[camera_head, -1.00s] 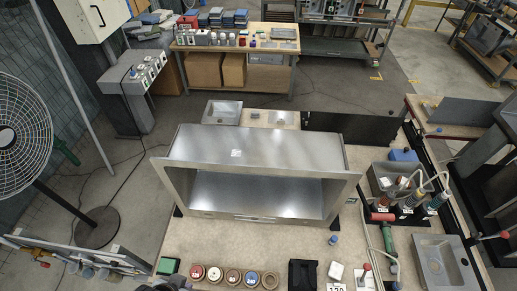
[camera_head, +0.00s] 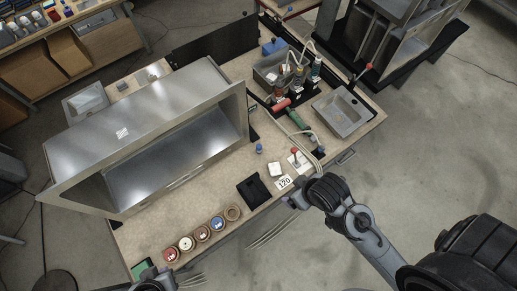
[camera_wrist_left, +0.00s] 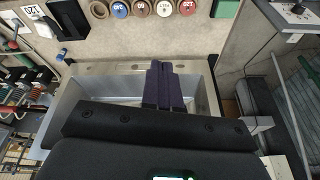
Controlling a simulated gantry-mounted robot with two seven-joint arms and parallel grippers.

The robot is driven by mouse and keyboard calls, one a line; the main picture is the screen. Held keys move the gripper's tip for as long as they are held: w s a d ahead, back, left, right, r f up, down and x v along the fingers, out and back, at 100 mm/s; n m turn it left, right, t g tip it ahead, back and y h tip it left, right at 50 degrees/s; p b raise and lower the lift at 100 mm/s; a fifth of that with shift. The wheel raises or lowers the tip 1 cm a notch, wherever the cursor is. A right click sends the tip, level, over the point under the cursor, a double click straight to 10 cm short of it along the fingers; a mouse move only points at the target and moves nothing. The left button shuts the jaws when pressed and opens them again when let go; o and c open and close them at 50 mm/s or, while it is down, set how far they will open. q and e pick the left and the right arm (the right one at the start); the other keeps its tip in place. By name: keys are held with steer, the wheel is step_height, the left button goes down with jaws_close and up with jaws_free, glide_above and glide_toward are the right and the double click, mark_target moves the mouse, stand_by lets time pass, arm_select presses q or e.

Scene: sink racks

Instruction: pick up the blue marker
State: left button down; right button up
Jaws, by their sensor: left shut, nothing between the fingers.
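A small blue object, likely the blue marker (camera_head: 259,148), is on the bench to the right of the steel housing. It also shows in the left wrist view (camera_wrist_left: 61,53), left of the housing's edge. It is too small to tell its exact shape. My left gripper (camera_wrist_left: 160,68) is shut and empty, with its dark fingers side by side over the housing, apart from the blue object. In the head view only a dark part of my left arm shows at the bottom left. My right gripper (camera_head: 292,201) is near the bench's front edge; its fingers are unclear.
The large steel housing (camera_head: 120,131) fills the left of the bench (camera_head: 214,197). Several labelled round pots (camera_head: 202,233) line its front. A black box (camera_head: 253,191), a white block (camera_head: 275,169) and the 120 label (camera_head: 283,183) lie near the blue object. Tools and a metal sink (camera_head: 343,112) are beyond.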

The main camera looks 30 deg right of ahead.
arm_select(q)
steer(key=shift+d, duration=0.1)
steer(key=c, duration=1)
jaws_free()
steer(key=shift+o, duration=1.3)
